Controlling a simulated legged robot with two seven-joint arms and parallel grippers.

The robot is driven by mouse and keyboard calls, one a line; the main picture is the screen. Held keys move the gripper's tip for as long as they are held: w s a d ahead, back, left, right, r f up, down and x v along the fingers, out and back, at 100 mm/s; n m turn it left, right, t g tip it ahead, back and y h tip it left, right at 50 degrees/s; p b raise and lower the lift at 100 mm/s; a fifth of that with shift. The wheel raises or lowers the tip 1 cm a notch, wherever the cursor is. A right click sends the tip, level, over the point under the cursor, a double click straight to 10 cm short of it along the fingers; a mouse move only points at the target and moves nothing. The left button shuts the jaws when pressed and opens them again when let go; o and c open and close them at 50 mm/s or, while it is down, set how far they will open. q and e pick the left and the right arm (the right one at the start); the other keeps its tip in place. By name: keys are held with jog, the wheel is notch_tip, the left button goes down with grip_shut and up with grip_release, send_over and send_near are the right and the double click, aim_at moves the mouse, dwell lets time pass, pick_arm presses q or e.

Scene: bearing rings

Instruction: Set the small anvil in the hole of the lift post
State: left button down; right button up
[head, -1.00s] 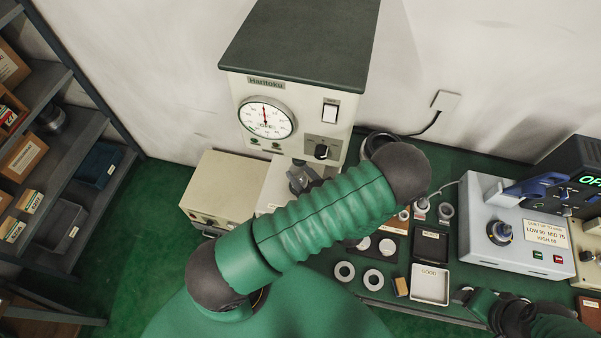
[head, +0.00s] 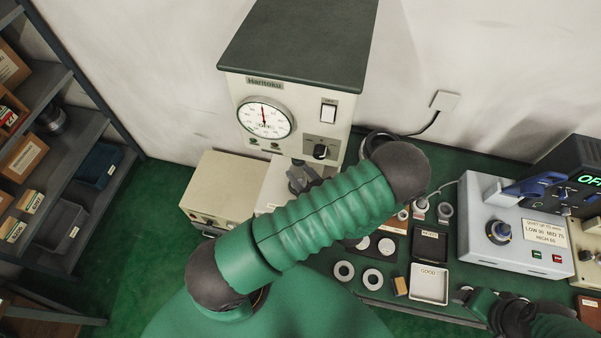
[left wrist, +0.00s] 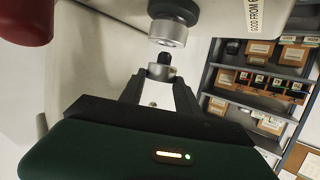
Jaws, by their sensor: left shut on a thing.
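My left gripper (left wrist: 160,75) is shut on the small anvil (left wrist: 163,59), a small dark piece with a narrow top, between the fingertips in the left wrist view. The anvil is just below the round metal end (left wrist: 168,34) of the tester's head, with a small gap between them. In the head view the left gripper (head: 302,180) shows partly, under the tester's front; my arm covers the area below it. I cannot make out the lift post or its hole. My right gripper (head: 467,297) is low at the right, by the bench's front edge; its jaws are unclear.
The tester (head: 290,100) with its dial stands against the wall. Right of my arm lie several rings (head: 373,278), a GOOD tray (head: 429,284) and a dark tray (head: 430,245). A grey control box (head: 515,235) stands further right. A shelf (head: 75,150) is at the left.

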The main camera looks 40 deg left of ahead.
pick_arm(q)
jog(key=shift+d, duration=0.1)
jog(key=shift+d, duration=0.4)
dwell(0.7)
jog(key=shift+f+b, duration=1.05)
jog(key=shift+f, duration=0.2)
jog(key=c, duration=0.8)
grip_release()
